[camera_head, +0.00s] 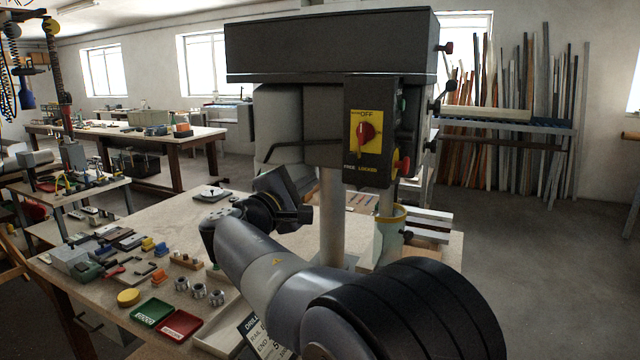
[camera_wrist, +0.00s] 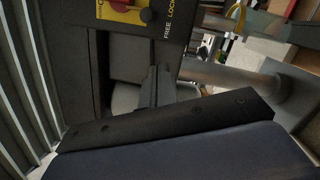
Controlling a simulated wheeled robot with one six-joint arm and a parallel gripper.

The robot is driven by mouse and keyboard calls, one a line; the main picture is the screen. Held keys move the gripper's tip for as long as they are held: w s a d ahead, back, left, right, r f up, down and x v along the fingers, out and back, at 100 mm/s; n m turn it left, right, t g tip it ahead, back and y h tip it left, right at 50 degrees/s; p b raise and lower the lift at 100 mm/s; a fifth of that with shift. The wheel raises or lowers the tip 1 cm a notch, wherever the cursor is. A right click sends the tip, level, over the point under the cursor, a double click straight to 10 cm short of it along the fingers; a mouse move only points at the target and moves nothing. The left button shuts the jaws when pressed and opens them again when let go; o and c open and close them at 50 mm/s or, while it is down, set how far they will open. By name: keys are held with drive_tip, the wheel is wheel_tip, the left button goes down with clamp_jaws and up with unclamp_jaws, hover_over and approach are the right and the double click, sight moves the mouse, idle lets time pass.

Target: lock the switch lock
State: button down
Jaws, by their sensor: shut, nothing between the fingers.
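The switch lock is on the dark control box of the drill press, with a red rotary knob (camera_head: 366,132) on a yellow plate (camera_head: 356,145) marked OFF. The words FREE and LOCKED are printed below the plate. In the wrist view the yellow plate (camera_wrist: 125,14) is at the top edge, its red knob cut off, with a small dark round knob (camera_wrist: 148,15) by the lettering. My gripper (camera_wrist: 158,85) is shut and empty, below the box in that view and apart from the switch. In the head view my gripper (camera_head: 292,197) is left of and below the box.
The drill column (camera_head: 333,215) stands between my gripper and the box's right side. A dark lever (camera_head: 290,147) sticks out left of the box. The bench (camera_head: 160,215) holds tools, a green tray (camera_head: 153,312) and a red tray (camera_head: 180,325).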

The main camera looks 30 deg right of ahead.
drive_tip(key=shift+w+b+v, duration=0.25)
drive_tip(key=shift+b+v, duration=0.15)
drive_tip(key=shift+v, duration=1.65)
drive_tip(key=shift+a+f, duration=0.1)
drive_tip(key=shift+f, duration=0.05)
